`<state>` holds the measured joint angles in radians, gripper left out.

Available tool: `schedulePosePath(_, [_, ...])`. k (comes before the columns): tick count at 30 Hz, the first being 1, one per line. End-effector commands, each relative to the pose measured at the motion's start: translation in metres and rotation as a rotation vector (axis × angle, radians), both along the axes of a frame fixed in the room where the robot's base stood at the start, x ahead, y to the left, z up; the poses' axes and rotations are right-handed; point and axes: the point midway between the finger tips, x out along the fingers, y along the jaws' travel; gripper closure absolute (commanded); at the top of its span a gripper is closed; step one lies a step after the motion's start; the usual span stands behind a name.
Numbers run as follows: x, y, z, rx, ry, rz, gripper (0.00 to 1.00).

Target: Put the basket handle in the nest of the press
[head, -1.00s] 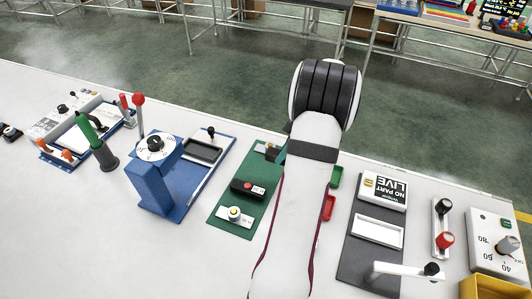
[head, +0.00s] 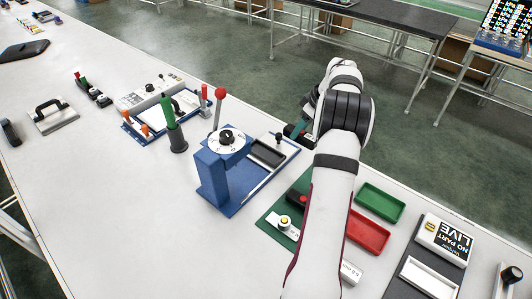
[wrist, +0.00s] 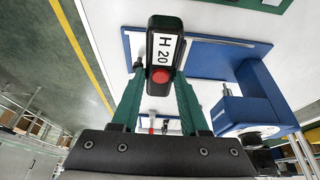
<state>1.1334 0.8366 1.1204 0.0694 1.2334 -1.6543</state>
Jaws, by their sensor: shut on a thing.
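The basket handle (wrist: 164,48) is a dark block with a white "H 20" label and a red button; in the wrist view it sits between my gripper's green fingertips (wrist: 160,82). In the head view my gripper (head: 302,127) is partly hidden behind my arm, beyond the far right corner of the press's base. The press (head: 212,180) is blue with a white dial on top. The press also shows in the wrist view (wrist: 250,108).
Red (head: 367,238) and green (head: 380,202) trays lie farther right. A green-handled tool (head: 170,118) stands left of the press.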

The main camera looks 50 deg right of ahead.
Motion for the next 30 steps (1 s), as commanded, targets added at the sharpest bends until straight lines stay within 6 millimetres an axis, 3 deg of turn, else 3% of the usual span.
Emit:
schedulePosePath(9, [0.087, 0.020, -0.053, 0.001, 0.000, 0.005, 1.00])
schedulePosePath(12, [0.105, 0.024, -0.064, 0.001, 0.000, 0.003, 1.00])
schedulePosePath(17, [0.114, 0.026, -0.077, 0.001, 0.001, 0.000, 1.00])
schedulePosePath(22, [0.114, 0.026, -0.108, 0.001, 0.000, 0.000, 1.00])
schedulePosePath(30, [0.114, 0.025, -0.110, 0.000, -0.001, 0.001, 1.00])
